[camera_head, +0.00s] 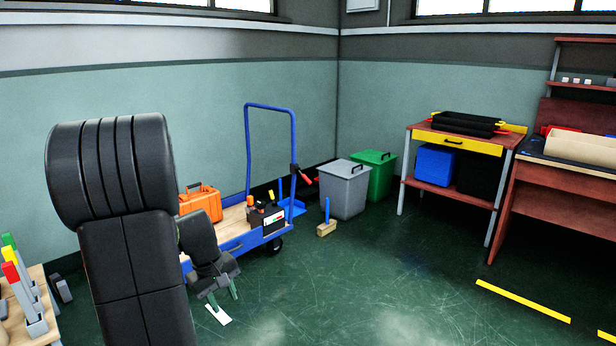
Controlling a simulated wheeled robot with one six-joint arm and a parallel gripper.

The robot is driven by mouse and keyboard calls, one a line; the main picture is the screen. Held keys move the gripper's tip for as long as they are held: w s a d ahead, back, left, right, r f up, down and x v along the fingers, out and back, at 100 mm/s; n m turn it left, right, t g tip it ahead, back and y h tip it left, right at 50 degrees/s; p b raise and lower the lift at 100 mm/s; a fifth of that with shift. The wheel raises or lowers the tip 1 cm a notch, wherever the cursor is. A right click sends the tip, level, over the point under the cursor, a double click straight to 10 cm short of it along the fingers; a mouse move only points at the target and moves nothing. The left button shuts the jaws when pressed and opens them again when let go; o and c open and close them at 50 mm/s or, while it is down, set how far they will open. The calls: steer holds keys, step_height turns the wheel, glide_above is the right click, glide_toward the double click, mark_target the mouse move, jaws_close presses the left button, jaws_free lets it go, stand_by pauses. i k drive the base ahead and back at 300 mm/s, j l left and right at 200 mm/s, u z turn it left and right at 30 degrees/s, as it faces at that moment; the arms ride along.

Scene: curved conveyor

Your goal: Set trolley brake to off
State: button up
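The blue trolley (247,239) with a wooden deck stands by the left wall, its blue tube handle (247,150) upright at the back. A lever with a red grip (305,179) is fixed by a black mount to the handle's right post and slants down to the right. It looks like the brake; I see no on or off marking. My gripper (223,297) hangs in front of the trolley, to the left of and below the lever, apart from it. My arm hides the trolley's left part.
An orange toolbox (201,202) and a black tool caddy (270,218) sit on the deck. A brush (326,229), a grey bin (344,190) and a green bin (374,178) stand right of the trolley. The floor to the right is clear.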

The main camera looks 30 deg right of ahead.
mark_target(306, 179)
steer(key=i+l, duration=2.95)
steer(key=k+l+z, duration=0.05)
steer(key=l, duration=0.2)
